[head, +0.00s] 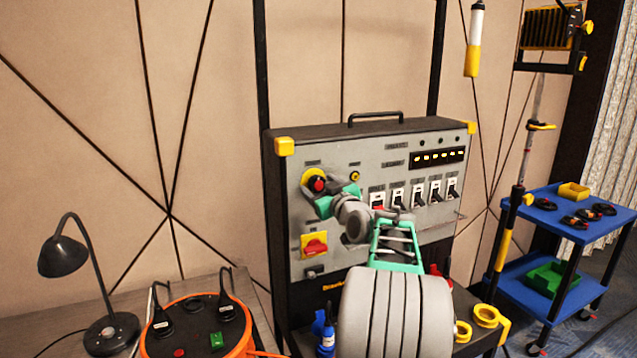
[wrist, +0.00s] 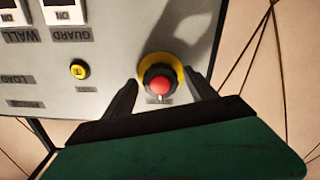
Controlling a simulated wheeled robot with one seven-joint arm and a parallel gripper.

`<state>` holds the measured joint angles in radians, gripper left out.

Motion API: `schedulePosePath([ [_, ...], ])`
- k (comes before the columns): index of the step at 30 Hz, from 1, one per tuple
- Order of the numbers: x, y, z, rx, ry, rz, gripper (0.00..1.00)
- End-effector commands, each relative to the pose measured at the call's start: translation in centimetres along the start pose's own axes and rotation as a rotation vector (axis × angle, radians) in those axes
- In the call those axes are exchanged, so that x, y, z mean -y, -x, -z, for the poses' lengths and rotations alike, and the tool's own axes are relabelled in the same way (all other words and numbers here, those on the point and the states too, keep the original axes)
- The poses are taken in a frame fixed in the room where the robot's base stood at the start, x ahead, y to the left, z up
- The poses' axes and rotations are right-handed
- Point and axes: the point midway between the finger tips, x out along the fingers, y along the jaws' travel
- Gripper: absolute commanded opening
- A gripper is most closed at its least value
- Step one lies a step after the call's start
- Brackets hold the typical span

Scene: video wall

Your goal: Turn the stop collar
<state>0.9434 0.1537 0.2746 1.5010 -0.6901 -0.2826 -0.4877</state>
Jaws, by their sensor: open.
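The stop collar is a dark ring around a red button, set on a yellow disc on the grey panel. In the head view the collar (head: 311,184) is at the panel's upper left, partly hidden by my gripper (head: 318,188). In the wrist view the collar (wrist: 147,78) surrounds the red button (wrist: 160,88), with the yellow disc (wrist: 161,57) behind. My gripper (wrist: 162,92) is open, with one dark finger on each side of the collar. I cannot tell whether the fingers touch it.
A small yellow button (wrist: 79,70) sits beside the collar. A row of switches (head: 416,195) and a red-and-yellow rotary switch (head: 315,245) are on the panel (head: 290,230). An orange cable reel (head: 190,325) and black lamp (head: 65,255) stand left; a blue cart (head: 545,212) stands right.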

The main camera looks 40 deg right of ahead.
Motion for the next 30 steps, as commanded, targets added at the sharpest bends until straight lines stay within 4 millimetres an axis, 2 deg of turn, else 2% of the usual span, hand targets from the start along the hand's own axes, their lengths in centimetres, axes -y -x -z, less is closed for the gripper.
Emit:
schedulePosePath([
  [3, 0.03, -0.79, 0.08, 0.0, 0.001, 0.0, 0.66],
  [10, 0.05, -0.81, -0.01, 0.001, 0.0, 0.0, 0.64],
  [30, 0.06, -0.78, -0.03, 0.001, 0.0, 0.0, 0.09],
])
